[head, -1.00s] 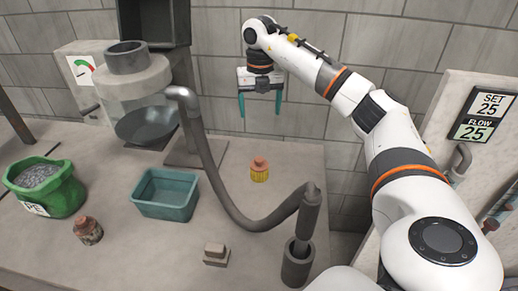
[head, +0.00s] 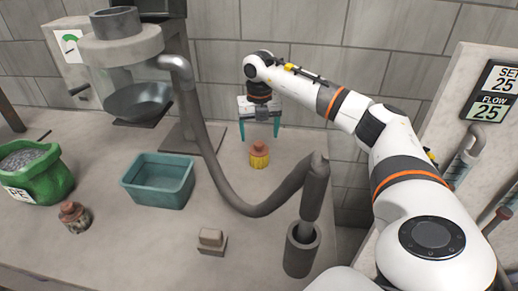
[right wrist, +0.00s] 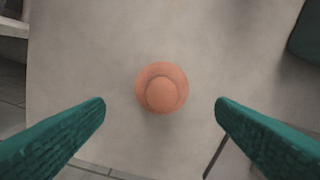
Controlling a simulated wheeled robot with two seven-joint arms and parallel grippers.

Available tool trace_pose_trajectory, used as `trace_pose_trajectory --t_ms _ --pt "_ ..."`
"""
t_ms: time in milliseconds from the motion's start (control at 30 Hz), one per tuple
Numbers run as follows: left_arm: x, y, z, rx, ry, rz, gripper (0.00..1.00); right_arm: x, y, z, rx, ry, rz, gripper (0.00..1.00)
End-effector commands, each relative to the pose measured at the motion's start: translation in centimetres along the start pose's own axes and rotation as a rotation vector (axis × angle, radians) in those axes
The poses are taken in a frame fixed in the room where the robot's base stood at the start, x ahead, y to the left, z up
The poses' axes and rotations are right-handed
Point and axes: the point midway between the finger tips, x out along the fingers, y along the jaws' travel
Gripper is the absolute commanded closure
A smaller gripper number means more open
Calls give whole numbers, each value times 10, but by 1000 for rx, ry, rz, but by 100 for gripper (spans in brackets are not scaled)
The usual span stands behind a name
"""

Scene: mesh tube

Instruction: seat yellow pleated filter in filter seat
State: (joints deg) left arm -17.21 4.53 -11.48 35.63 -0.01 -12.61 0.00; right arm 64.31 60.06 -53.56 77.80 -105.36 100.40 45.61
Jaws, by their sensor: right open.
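The yellow pleated filter (head: 259,158) stands upright on the grey worktop, with a rounded orange-brown cap on top. In the right wrist view its cap (right wrist: 161,88) is seen from above, midway between the fingers. My right gripper (head: 260,137) is open, with green fingers pointing down, just above the filter on either side. The fingers also show in the right wrist view (right wrist: 160,104), apart from the cap and empty. A grey ring-shaped opening (head: 116,20) tops the hopper at the left; I cannot tell whether it is the filter seat. My left gripper is not in view.
A teal bin (head: 158,181) stands left of the filter. A grey hose (head: 222,190) curves beside it to a wand in a grey holder (head: 300,255). A darker, soiled filter (head: 73,216), a small block (head: 211,240) and a green sack (head: 35,172) stand nearer.

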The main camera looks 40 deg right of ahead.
Motion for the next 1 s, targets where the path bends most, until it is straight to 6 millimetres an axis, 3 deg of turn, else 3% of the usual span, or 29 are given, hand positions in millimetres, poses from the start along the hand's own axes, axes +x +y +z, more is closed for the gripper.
trace_pose_trajectory --t_ms 300,567,867,1000 --pt "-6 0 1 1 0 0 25 43 -1 3 0 -2 3 21" --pt "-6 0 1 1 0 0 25 46 -2 3 0 -1 2 21" --pt "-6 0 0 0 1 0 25 46 -2 3 0 -1 1 67" --pt "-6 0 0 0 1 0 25 46 -2 3 0 -1 1 69"
